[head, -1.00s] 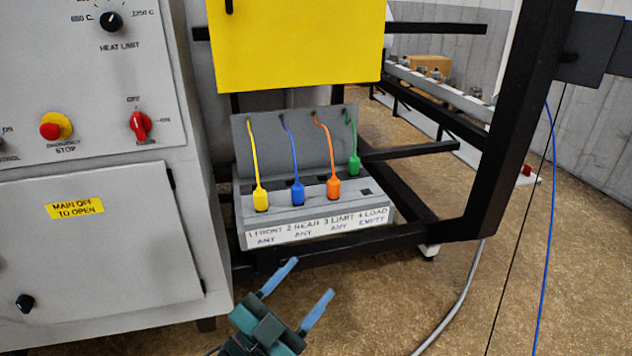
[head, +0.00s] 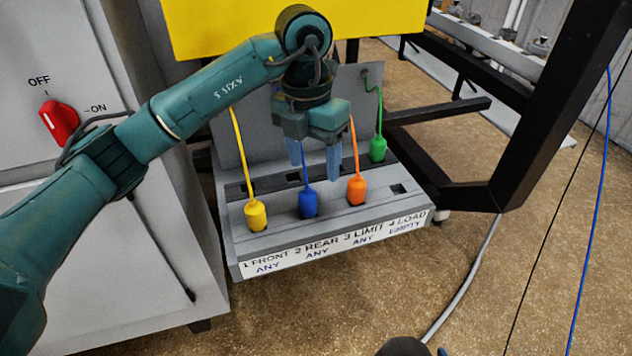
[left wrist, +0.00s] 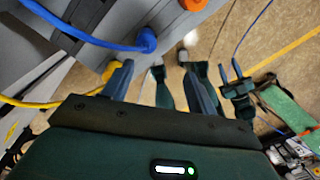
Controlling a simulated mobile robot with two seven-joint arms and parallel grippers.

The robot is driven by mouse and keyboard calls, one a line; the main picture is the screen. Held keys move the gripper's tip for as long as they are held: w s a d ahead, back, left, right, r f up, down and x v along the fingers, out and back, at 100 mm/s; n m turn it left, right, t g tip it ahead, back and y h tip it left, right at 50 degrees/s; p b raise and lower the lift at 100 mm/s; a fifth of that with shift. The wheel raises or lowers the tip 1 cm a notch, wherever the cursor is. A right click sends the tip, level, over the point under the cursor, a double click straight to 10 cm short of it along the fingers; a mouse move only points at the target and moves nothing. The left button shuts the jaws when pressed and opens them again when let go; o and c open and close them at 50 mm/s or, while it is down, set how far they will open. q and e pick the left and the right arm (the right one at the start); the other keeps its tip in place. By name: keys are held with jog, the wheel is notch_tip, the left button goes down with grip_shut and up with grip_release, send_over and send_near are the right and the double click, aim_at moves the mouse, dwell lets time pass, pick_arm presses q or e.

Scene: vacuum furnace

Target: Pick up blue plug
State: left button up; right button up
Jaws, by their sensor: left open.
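The blue plug (head: 308,202) stands upright in the front row of the grey socket box, above the label "2 REAR", its blue cord rising behind my gripper. It also shows in the left wrist view (left wrist: 146,40), beyond and left of the gap between my fingers. My left gripper (head: 315,172) points down with its fingers apart and empty. In the head view its fingers appear just above the blue plug, with no visible contact. My right gripper (left wrist: 236,80) shows small in the left wrist view, its two fingers apart.
The yellow plug (head: 256,215) stands left of the blue one and the orange plug (head: 356,190) right. The green plug (head: 377,149) is in the back row. The front opening above "4 LOAD" is empty. A yellow panel (head: 220,25) and black frame (head: 530,120) surround the box.

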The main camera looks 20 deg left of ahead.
aim_at(308, 192)
pick_arm(q)
jog(key=shift+w+a+r+y, duration=0.15)
jog(key=shift+w+a+y, duration=0.35)
jog(key=shift+w+a, duration=0.2)
jog(key=f, duration=0.5)
jog(key=shift+s+f, duration=0.2)
jog(key=shift+f, duration=0.2)
jog(key=shift+w+f+p, duration=0.1)
jog(key=shift+f+p, duration=0.55)
jog(key=shift+f, duration=2.65)
jog(key=c, duration=1.1)
